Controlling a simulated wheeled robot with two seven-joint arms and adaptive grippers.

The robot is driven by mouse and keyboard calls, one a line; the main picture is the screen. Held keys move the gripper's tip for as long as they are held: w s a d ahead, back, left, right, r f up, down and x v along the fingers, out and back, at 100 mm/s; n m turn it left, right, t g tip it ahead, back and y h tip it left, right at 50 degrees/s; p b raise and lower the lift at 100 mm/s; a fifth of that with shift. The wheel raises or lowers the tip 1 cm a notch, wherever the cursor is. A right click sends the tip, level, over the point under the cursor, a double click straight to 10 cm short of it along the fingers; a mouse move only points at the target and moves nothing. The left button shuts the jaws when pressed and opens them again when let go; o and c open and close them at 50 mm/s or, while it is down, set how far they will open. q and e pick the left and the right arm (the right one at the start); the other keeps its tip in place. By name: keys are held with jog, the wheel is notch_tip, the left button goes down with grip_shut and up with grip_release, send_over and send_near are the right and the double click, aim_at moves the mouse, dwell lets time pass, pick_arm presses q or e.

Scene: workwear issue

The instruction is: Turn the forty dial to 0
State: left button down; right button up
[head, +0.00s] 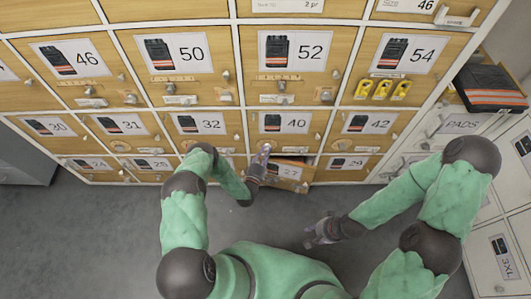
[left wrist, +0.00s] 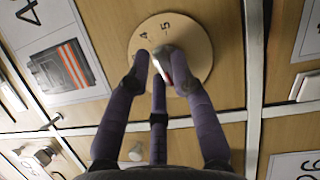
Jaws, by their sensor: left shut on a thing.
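The door marked 40 (head: 302,126) is in the second row of numbered doors in the head view. Its dial is largely hidden there by my left gripper (head: 263,158). In the left wrist view the dial is a round wooden disc (left wrist: 201,38) with the numerals 4 and 5 showing at its top. My left gripper (left wrist: 163,66) is shut on the dial's knob, which is mostly hidden between the fingers. The knob's pointing direction and the other numerals cannot be read. My right gripper (head: 322,232) looks open and empty, above the floor and apart from the lockers.
The door marked 27 (head: 291,173) stands ajar just below door 40, close to my left gripper. A dark folded garment with orange stripes (head: 490,88) lies at the right. The grey floor (head: 100,225) is clear.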

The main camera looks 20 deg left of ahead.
dwell(0.4)
pick_arm(q)
jog(key=c, duration=1.1)
grip_release()
jog(key=shift+o, duration=0.2)
jog(key=s+a, duration=0.1)
jog(key=s, duration=1.1)
jog(key=shift+a+f, duration=0.15)
jog(key=shift+f, duration=0.3)
jog(key=shift+w, duration=0.1)
